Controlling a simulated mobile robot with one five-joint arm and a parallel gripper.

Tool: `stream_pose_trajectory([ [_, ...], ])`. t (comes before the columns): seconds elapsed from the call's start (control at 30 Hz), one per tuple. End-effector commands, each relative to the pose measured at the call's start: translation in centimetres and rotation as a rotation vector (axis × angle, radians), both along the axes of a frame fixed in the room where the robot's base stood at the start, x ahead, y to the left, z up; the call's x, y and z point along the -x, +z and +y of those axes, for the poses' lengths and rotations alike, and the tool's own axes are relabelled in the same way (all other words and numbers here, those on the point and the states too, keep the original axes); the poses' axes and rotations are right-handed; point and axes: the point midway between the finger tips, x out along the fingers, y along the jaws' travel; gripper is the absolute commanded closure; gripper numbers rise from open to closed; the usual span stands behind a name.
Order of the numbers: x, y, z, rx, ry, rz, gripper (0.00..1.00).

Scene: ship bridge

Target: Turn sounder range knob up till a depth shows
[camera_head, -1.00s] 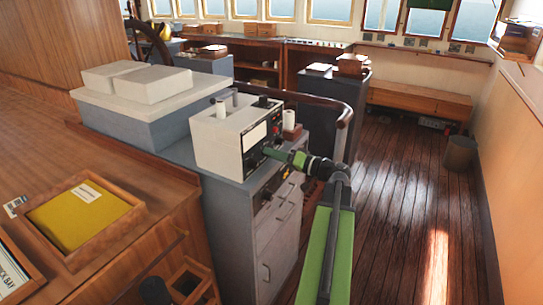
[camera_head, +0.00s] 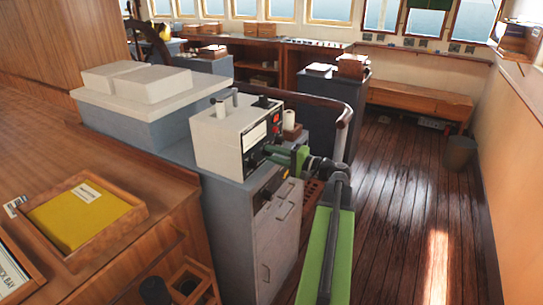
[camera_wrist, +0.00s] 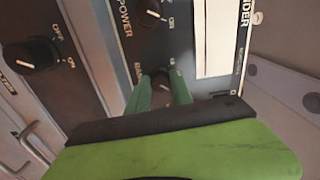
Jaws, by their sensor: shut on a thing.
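The sounder (camera_head: 220,145) is a pale box with a black front panel on a grey cabinet. In the wrist view its panel (camera_wrist: 128,48) appears turned on its side, with a power knob (camera_wrist: 152,19) and a partly hidden label beside the range knob (camera_wrist: 161,74). My gripper (camera_wrist: 158,84) has its green fingers shut around the range knob, one on each side. In the head view my gripper (camera_head: 268,151) reaches the panel's lower part. The sounder's pale display (camera_wrist: 216,38) shows no readable depth. The range knob's pointer is too hidden to read.
The grey cabinet (camera_head: 233,220) stands under the sounder, with another dark switch (camera_wrist: 33,54) on its front. A pale cylinder (camera_head: 289,120) stands beside the sounder. A wooden counter (camera_head: 120,180) lies at left. The plank floor (camera_head: 410,200) is open at right.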

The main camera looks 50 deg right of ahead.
Motion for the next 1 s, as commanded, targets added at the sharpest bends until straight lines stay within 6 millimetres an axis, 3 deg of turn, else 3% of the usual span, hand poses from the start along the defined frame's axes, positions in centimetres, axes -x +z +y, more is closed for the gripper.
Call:
stream_pose_trajectory([
  [0.7,-0.03,0.13,-0.29,-0.083,-0.009,0.016,1.00],
  [0.73,-0.04,0.13,-0.28,-0.083,-0.009,0.016,0.72],
  [0.9,-0.05,0.09,-0.17,-0.081,-0.005,0.018,0.51],
  [1.0,-0.07,0.06,-0.10,-0.081,-0.004,0.018,0.51],
])
